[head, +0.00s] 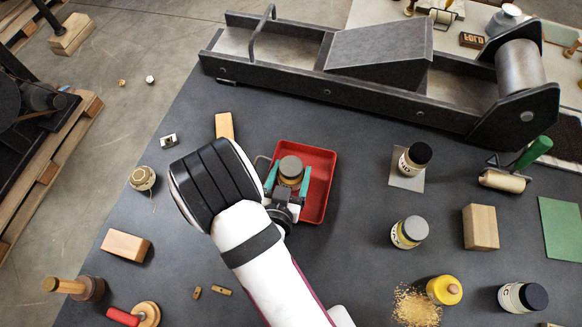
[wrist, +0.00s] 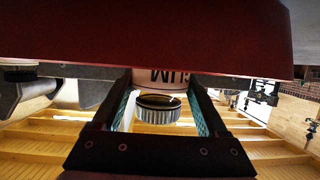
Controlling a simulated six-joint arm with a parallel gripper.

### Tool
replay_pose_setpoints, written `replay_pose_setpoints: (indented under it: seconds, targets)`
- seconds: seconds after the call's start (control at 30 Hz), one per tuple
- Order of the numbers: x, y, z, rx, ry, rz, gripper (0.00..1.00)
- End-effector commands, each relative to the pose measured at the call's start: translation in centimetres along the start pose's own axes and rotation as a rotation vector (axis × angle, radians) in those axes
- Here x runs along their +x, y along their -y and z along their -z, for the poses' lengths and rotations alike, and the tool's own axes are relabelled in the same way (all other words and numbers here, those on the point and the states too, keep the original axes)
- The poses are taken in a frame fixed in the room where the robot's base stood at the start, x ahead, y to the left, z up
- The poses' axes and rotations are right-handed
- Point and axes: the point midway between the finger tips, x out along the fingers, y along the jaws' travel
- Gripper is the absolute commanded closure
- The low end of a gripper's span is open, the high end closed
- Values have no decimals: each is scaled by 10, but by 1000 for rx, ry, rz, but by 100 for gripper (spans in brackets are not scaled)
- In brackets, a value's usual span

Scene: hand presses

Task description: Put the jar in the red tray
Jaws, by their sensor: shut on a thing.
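The jar (head: 290,168) has a grey lid and an amber-brown body. It stands about upright between the teal fingers of my gripper (head: 287,180), which is shut on it. In the head view the jar is over the inside of the red tray (head: 326,172). The wrist view looks upside down; there the jar's white label (wrist: 165,78) and ribbed lid (wrist: 160,106) show between the fingers. The near tray wall (wrist: 150,40) covers the jar's lower part. I cannot tell whether its base touches the tray floor.
Other jars stand right of the tray: one with a black lid (head: 417,154) on a grey plate, one with a grey lid (head: 409,232), and another (head: 522,297) at the front. A wooden block (head: 481,228) is nearby. A long dark press (head: 380,95) lies behind.

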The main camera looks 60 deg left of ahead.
Motion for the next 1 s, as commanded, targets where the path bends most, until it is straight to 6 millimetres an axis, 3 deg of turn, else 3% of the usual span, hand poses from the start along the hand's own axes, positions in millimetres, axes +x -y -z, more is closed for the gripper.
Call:
replay_pose_setpoints:
  seconds: [0.07,0.1,0.2,0.47,0.8,1.0]
  targets:
    - [1,0,-2,0,0,0,96]
    - [1,0,-2,1,0,-1,17]
    - [1,0,-2,0,0,0,0]
    - [-1,0,2,0,0,0,0]
    - [-68,1,1,-2,0,2,0]
    - [-76,0,1,2,-1,-2,0]
